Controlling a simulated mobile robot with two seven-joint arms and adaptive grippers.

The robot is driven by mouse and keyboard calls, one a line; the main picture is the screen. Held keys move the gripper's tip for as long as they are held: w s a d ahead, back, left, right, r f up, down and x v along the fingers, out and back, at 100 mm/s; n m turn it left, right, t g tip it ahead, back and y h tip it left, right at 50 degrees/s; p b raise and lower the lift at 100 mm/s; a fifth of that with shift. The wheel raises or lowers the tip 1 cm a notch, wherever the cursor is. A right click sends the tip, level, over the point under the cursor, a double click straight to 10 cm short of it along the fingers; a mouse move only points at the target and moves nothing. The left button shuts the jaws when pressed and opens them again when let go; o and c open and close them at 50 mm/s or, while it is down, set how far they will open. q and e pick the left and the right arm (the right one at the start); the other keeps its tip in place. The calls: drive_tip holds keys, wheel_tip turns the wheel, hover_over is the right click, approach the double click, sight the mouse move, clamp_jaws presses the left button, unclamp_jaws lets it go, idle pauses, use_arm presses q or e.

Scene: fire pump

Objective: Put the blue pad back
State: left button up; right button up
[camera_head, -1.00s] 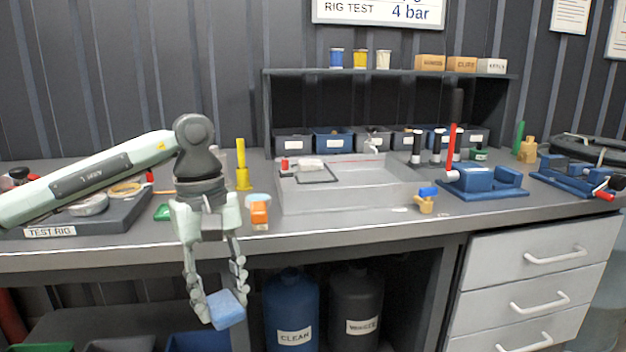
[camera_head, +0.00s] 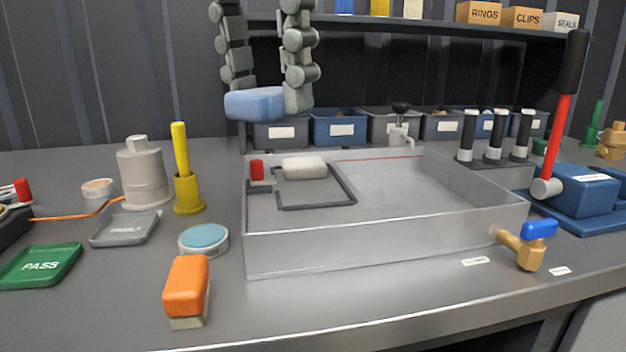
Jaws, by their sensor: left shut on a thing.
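The blue pad (camera_head: 254,103) is a soft-looking light blue block. My left gripper (camera_head: 268,95) is shut on it, with its fingers pointing down from the top of the head view. The pad is held up in the air, in front of the row of bins and above the back left of the clear tray (camera_head: 380,241) as seen here. My right gripper is not in the picture.
In the tray lie a black frame (camera_head: 316,203), a white block (camera_head: 304,167) and a red-capped item (camera_head: 257,170). A shelf (camera_head: 420,27) runs behind.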

use_arm(q)
drive_tip(key=w+f, duration=0.1)
drive_tip(key=w+d, duration=0.1)
drive_tip(key=shift+w+f, duration=0.35)
drive_tip(key=shift+f, duration=0.05)
drive_tip(key=w+f, duration=0.1)
drive_tip(key=w, duration=0.1)
drive_tip(key=w+d+f, duration=0.1)
drive_tip(key=w+f, duration=0.1)
drive_tip(key=w, duration=0.1)
drive_tip(key=w+d+f, duration=0.1)
drive_tip(key=w+f, duration=0.1)
drive_tip(key=shift+w+d, duration=0.25)
drive_tip(key=shift+w, duration=0.15)
wheel_tip(320, 180, down, 4)
drive_tip(key=shift+r, duration=0.1)
drive_tip(key=shift+f, duration=0.3)
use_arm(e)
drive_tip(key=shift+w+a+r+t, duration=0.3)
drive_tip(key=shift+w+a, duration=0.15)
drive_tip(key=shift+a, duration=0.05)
use_arm(q)
drive_tip(key=shift+f, duration=0.15)
drive_tip(key=o, duration=1)
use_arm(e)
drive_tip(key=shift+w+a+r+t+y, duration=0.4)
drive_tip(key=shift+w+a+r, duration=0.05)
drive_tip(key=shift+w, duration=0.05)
